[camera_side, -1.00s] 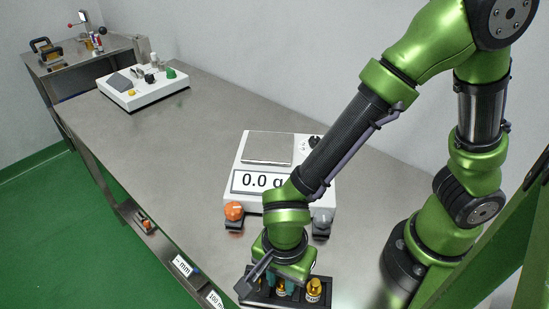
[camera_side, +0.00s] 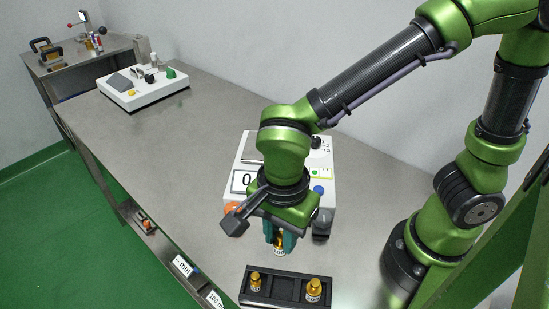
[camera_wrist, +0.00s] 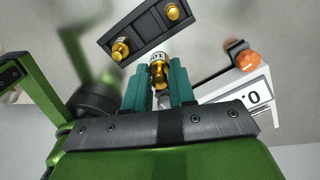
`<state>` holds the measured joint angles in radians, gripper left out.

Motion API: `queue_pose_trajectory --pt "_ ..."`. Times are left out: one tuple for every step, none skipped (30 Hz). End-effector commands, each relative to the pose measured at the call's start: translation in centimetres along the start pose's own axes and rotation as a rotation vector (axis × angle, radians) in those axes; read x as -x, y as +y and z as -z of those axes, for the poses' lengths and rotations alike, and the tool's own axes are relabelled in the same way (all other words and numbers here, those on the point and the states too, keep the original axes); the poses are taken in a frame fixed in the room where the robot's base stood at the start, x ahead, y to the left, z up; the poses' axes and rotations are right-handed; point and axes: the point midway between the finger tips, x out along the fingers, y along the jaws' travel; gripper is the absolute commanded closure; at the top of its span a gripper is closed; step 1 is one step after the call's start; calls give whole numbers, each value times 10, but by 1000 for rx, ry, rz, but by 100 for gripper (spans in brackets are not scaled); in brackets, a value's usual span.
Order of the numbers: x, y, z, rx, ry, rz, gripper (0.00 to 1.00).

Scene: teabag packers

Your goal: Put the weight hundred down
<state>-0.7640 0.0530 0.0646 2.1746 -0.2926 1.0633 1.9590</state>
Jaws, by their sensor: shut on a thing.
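My gripper (camera_side: 280,243) is shut on a brass weight (camera_side: 280,246) with a white label. It holds the weight upright in the air, between the scale and the black weight tray (camera_side: 276,298). In the wrist view the weight (camera_wrist: 158,72) sits between the teal fingers (camera_wrist: 160,90); only part of its label can be read. The tray holds two other brass weights, a small one (camera_side: 255,281) at its left and a larger one (camera_side: 313,289) at its right, with empty slots between them. The scale (camera_side: 327,180) stands behind my gripper, which hides much of it and its display.
An orange knob (camera_wrist: 246,61) stands at the scale's front corner. A white device (camera_side: 145,92) with small knobs sits at the table's far end. A side table (camera_side: 75,62) holds tools. The steel table's middle left (camera_side: 170,140) is clear.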

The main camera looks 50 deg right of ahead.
Motion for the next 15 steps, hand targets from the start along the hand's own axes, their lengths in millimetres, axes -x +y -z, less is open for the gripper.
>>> queue_pose_trajectory --pt "2 -11 15 -60 -1 4 100" --pt "3 -17 25 -105 0 5 100" --pt "3 -26 40 -173 1 6 100" --pt "4 -32 53 -233 1 7 100" --pt "4 -38 68 -301 2 8 100" --pt "5 -45 87 -396 3 9 100" --pt "6 -49 102 -473 3 9 100" --pt "6 -52 118 -550 3 10 100" --pt "7 -56 138 -658 3 10 100" --pt "8 -57 153 -738 3 11 100" --pt "8 -58 168 -816 3 11 100" --pt "9 -58 185 -913 3 10 100" --pt "9 -57 196 -980 3 10 100" --pt "9 -56 206 -1042 3 9 100" --pt "10 -54 218 -1120 3 8 100"
